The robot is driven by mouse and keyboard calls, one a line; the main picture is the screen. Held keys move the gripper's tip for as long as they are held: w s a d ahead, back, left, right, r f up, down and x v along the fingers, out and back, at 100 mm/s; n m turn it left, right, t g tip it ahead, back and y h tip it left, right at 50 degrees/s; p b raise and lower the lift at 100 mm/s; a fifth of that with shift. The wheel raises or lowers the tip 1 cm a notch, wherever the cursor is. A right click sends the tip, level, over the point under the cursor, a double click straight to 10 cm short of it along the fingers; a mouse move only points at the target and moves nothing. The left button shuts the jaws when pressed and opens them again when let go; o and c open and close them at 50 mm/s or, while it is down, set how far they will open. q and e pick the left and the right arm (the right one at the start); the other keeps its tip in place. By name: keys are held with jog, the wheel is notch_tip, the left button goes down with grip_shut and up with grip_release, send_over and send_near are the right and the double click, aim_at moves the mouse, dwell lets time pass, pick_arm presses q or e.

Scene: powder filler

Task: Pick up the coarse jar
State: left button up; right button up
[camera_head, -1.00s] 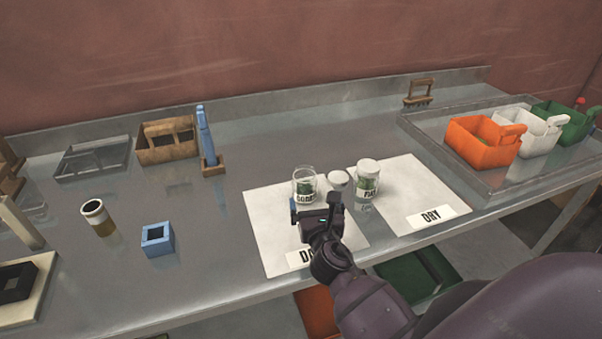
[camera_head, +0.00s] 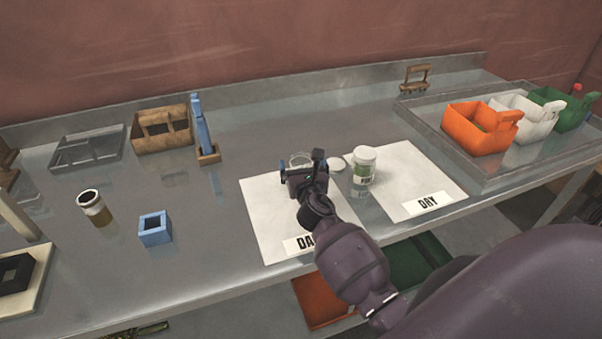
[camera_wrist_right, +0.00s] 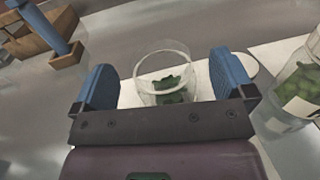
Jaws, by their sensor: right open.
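An open clear glass jar (camera_head: 301,158) with dark green pieces inside stands on the left white sheet (camera_head: 262,215), mostly hidden by my right gripper in the head view. Its label was partly visible earlier and seems to be the coarse one; it is hidden now. My right gripper (camera_head: 302,172) is open at this jar. In the right wrist view the jar (camera_wrist_right: 165,75) stands between the two spread blue fingers, with gaps on both sides. A white lid (camera_head: 337,164) lies just right of it. My left gripper is not in view.
A second jar with a white lid (camera_head: 363,166) stands close on the right, near the right sheet (camera_head: 408,165) marked DRY. A blue square holder (camera_head: 155,229) and a brown jar (camera_head: 95,207) are left. A tray (camera_head: 440,138) with coloured bins is right.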

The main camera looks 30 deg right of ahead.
jog(key=shift+x, duration=0.8)
jog(key=c, duration=1)
jog(key=shift+o, duration=0.2)
jog(key=shift+r, duration=0.1)
